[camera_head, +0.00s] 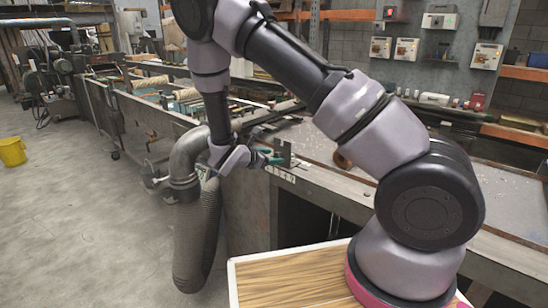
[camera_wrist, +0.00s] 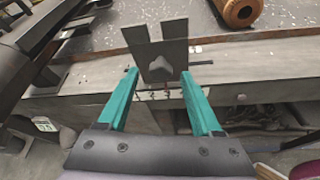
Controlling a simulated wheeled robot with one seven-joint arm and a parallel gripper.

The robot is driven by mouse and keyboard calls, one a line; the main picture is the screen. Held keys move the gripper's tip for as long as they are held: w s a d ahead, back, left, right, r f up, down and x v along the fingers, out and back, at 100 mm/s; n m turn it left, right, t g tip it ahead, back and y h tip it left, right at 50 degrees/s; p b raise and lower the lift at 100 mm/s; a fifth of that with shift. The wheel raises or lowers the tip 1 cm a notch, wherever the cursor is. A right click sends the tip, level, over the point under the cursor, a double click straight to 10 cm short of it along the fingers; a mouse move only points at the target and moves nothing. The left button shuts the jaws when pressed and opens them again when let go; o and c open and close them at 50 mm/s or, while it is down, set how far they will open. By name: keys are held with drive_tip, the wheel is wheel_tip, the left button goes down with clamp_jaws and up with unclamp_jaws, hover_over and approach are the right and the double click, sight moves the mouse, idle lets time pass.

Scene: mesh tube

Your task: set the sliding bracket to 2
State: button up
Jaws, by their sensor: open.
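The sliding bracket (camera_wrist: 163,55) is a dark grey upright plate with a notched top, at the edge of the workbench. It also shows in the head view (camera_head: 282,151). A row of number marks (camera_head: 283,174) runs along the bench's front edge. In the wrist view a few digits (camera_wrist: 153,95) show just below the bracket, between my fingers, but which one the bracket is at is not clear. My gripper (camera_wrist: 160,73) is open, its teal fingertips to the left and right of the bracket's lower part. Contact cannot be told. In the head view my gripper (camera_head: 267,157) is at the bracket.
A large grey mesh hose with a pipe elbow (camera_head: 190,160) stands just left of my gripper. A wooden-topped surface (camera_head: 290,280) is at the front. The bench top right of the bracket is mostly clear.

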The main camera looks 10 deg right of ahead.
drive_tip(key=shift+w+d+f, duration=0.25)
drive_tip(key=shift+w+d, duration=0.2)
drive_tip(key=shift+d, duration=0.05)
clamp_jaws()
idle(1.2)
